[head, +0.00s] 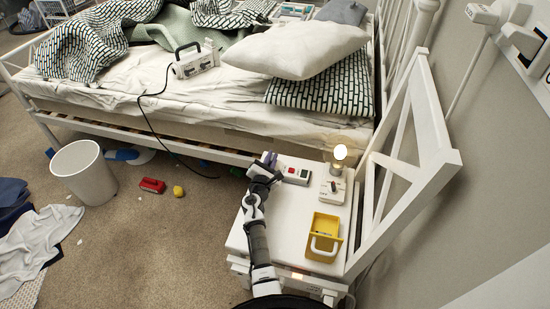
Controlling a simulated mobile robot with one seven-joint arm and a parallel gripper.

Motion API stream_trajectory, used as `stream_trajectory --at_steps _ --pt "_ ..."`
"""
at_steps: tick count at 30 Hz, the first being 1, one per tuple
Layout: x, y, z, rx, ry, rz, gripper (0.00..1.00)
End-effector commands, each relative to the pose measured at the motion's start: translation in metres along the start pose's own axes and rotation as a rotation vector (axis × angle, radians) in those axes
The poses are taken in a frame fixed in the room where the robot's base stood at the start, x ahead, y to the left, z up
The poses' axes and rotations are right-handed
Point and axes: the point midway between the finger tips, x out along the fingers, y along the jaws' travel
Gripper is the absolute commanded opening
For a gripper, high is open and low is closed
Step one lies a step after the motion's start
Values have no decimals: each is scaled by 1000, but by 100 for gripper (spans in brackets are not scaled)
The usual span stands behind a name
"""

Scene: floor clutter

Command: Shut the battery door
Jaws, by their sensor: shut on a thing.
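A small white device (292,171) with a red button and a dark patch lies on the far part of the white bedside table (262,226). My gripper (268,163) is at the left end of this device, with my arm reaching up from the front of the table. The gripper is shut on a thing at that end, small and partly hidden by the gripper. I cannot tell for sure whether this is the battery door, or how far any door stands open.
On the table's right side stand a lit bulb (340,153), a white switch box (333,190) and a yellow box (323,236) with a white handle. The white bed (130,103) borders the table behind. A bin (84,172), a red block (152,186) and a yellow ball (178,191) are on the floor.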

Motion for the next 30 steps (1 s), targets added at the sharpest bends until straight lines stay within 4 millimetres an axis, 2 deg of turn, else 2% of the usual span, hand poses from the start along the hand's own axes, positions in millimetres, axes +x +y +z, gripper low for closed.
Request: stream_trajectory --at_steps 15,22,29,30 --pt "0 3 -24 -413 1 0 0" --pt "0 2 -30 -508 0 0 0" --pt "0 2 -31 -526 0 0 0" --pt "0 2 -31 -525 0 0 13"
